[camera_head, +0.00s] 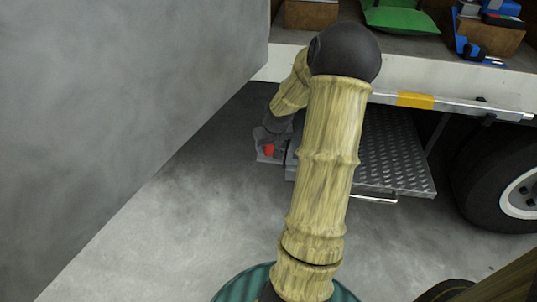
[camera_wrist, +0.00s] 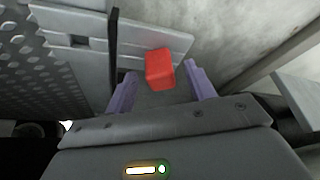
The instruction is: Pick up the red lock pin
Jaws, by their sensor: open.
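The red lock pin (camera_wrist: 159,69) shows in the wrist view as a small red block against a grey metal plate (camera_wrist: 180,43). My gripper (camera_wrist: 160,88) is open, with one purple finger on each side of the pin's near end. I cannot tell whether either finger touches it. My gripper's fingers are hidden there.
A checkered metal step (camera_head: 395,160) hangs under the truck bed (camera_head: 430,95). A truck wheel (camera_head: 500,190) stands at the right. A grey wall (camera_head: 120,100) fills the left. Boxes and a green bag (camera_head: 400,17) lie on the bed. The floor in front is clear.

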